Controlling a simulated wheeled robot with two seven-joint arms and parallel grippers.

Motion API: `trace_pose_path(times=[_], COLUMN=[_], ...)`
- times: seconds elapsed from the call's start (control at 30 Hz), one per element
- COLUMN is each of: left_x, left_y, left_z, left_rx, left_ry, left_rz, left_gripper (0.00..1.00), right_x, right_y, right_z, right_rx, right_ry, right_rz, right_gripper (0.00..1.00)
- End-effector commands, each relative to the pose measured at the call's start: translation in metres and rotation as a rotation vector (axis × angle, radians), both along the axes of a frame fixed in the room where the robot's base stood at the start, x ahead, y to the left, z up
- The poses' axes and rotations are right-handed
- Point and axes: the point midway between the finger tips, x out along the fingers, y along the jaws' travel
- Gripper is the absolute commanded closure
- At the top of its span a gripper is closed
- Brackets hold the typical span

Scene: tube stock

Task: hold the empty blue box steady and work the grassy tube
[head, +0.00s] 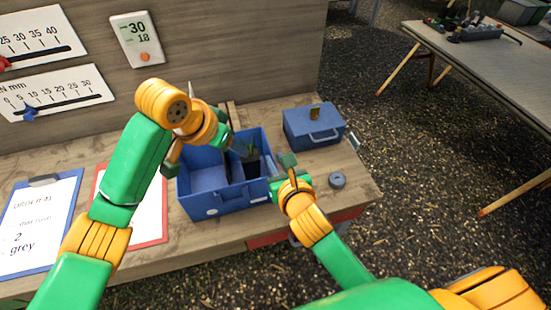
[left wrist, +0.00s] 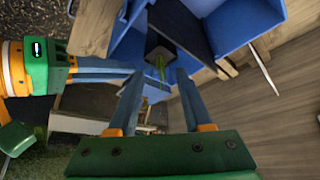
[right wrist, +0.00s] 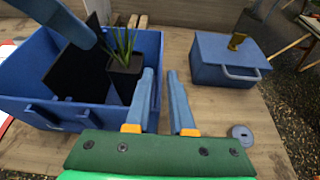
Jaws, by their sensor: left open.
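The open blue box (head: 232,204) stands on the bench, split by a dark panel (right wrist: 78,70). It is not empty: a dark square pot (right wrist: 124,78) with grassy green leaves (right wrist: 118,42) stands in its right compartment. The pot also shows in the left wrist view (left wrist: 158,48). No separate tube can be made out. My left gripper (head: 240,146) is over the box. In the left wrist view its open fingers (left wrist: 158,76) point toward the pot, with no visible contact. My right gripper (head: 286,162) is just right of the box, its fingers (right wrist: 161,74) slightly apart with bare bench between them.
A closed blue case (head: 313,126) with a brass latch and handle stands at the back right. A grey disc (head: 337,180) lies near the bench's right edge. Clipboards with paper (head: 38,226) lie at the left. Wall gauges (head: 137,40) hang behind.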

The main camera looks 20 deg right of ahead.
Motion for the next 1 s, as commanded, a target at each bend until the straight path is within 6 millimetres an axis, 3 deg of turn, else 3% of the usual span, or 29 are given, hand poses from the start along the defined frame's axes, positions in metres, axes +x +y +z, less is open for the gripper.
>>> trace_pose_path(times=[0.2,0.33,0.6,0.7,1.0], left_x=[0.000,0.000,0.000,0.000,0.000], left_y=[0.000,0.000,0.000,0.000,0.000], left_z=[0.000,0.000,0.000,0.000,0.000], left_rx=[0.000,0.000,0.000,0.000,0.000], left_ry=[0.000,0.000,0.000,0.000,0.000], left_rz=[0.000,0.000,0.000,0.000,0.000], left_gripper=[0.50,0.50,0.50,0.50,0.50], right_x=[0.039,0.052,0.055,0.055,0.055], right_y=[-0.001,0.000,-0.001,-0.001,-0.001], right_z=[-0.016,-0.022,-0.024,-0.024,-0.024], right_rx=[-0.004,-0.005,-0.005,-0.005,-0.006], right_ry=[0.003,0.002,0.003,0.003,0.003], right_rz=[-0.002,-0.001,-0.001,-0.001,-0.001], right_gripper=[0.79,0.79,0.79,1.00,1.00])
